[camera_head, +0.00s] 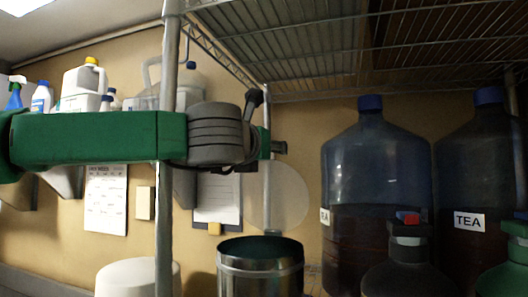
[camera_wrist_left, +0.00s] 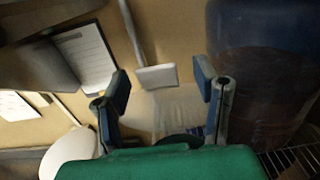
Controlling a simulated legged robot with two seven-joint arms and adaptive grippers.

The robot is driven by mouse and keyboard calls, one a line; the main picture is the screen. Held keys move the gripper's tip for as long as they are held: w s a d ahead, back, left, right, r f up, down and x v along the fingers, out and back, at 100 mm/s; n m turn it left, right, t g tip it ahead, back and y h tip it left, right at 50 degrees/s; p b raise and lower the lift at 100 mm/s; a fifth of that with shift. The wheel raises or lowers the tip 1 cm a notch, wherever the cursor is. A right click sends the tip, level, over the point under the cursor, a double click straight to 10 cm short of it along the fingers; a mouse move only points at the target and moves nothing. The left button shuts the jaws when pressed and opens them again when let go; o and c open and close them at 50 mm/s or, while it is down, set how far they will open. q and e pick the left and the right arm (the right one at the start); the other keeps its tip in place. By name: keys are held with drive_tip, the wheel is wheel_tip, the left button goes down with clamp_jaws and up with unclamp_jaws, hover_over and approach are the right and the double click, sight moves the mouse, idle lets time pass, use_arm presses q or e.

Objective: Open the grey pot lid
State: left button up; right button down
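A shiny metal pot (camera_head: 260,272) stands low in the middle of the head view, with a dark top that looks open. A pale, see-through disc (camera_head: 278,196) stands upright behind and above it; it may be the lid, but I cannot tell how it joins the pot. A pale clear shape shows between my fingers in the left wrist view (camera_wrist_left: 178,108). My left gripper (camera_head: 269,124) is above the pot. In the left wrist view its fingers (camera_wrist_left: 162,88) are wide apart, with nothing visibly held. My right gripper is not in view.
Two large blue jugs, one (camera_head: 375,165) beside a TEA-labelled one (camera_head: 477,155), stand right of the pot. Smaller dark and green vessels (camera_head: 408,272) stand in front. A rack post (camera_head: 166,230) and a white round container (camera_head: 135,278) are left. A wire shelf (camera_head: 320,40) hangs overhead.

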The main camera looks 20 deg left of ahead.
use_arm(q)
drive_tip(key=s, duration=1.2)
drive_tip(key=shift+a+f, duration=0.15)
drive_tip(key=shift+a, duration=0.15)
